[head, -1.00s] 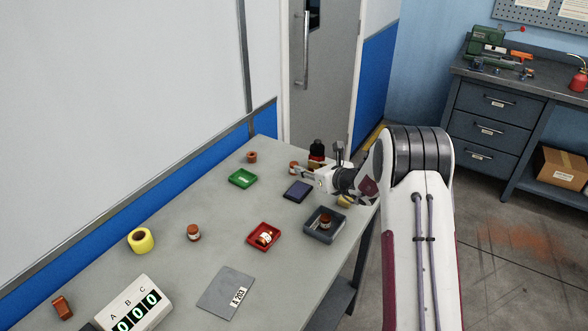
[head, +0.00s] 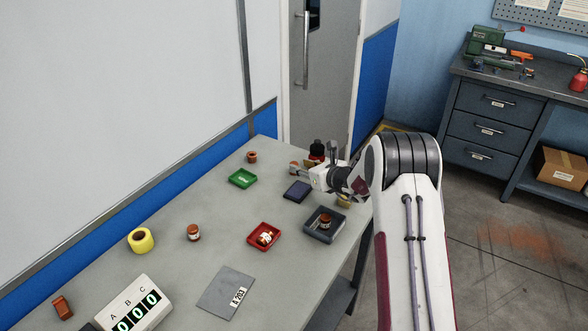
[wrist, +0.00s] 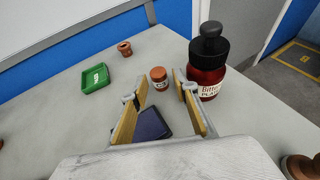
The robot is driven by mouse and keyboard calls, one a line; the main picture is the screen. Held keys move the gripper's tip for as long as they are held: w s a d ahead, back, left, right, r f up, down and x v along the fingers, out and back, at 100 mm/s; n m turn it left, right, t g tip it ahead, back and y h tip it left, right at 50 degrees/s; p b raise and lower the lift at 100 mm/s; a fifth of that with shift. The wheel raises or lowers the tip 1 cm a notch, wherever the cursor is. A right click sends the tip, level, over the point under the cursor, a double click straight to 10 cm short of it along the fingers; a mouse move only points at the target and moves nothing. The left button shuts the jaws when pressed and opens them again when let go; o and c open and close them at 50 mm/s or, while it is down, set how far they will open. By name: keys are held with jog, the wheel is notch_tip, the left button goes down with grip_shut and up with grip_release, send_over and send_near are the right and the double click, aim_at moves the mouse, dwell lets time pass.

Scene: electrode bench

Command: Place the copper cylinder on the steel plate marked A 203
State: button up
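A small copper-coloured cylinder with a white label band (wrist: 159,79) stands upright on the bench, ahead of my gripper (wrist: 157,90) and between the lines of its fingers in the wrist view. The fingers are open with nothing between them. In the head view this cylinder (head: 294,167) is just beyond my gripper (head: 305,170). Similar copper-coloured pieces are at mid-bench (head: 193,233), in the red tray (head: 265,237) and in the grey tray (head: 325,221). The steel plate marked A 203 (head: 222,288) lies bare at the front of the bench.
A dark bottle with a black stopper (wrist: 207,78) stands close by the right finger. A dark blue pad (wrist: 150,125) lies below the fingers. A green tray (wrist: 97,77) and a copper-coloured cup (wrist: 125,48) are to the left. A yellow roll (head: 141,240) and counter box (head: 135,303) stand nearer.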

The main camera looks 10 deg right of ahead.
aim_at(294, 163)
jog(key=shift+f+x, duration=0.2)
jog(key=shift+x, duration=1.45)
jog(key=shift+w+a+f, duration=0.35)
jog(key=shift+w+a, duration=0.15)
jog(key=shift+w, duration=0.15)
grip_shut()
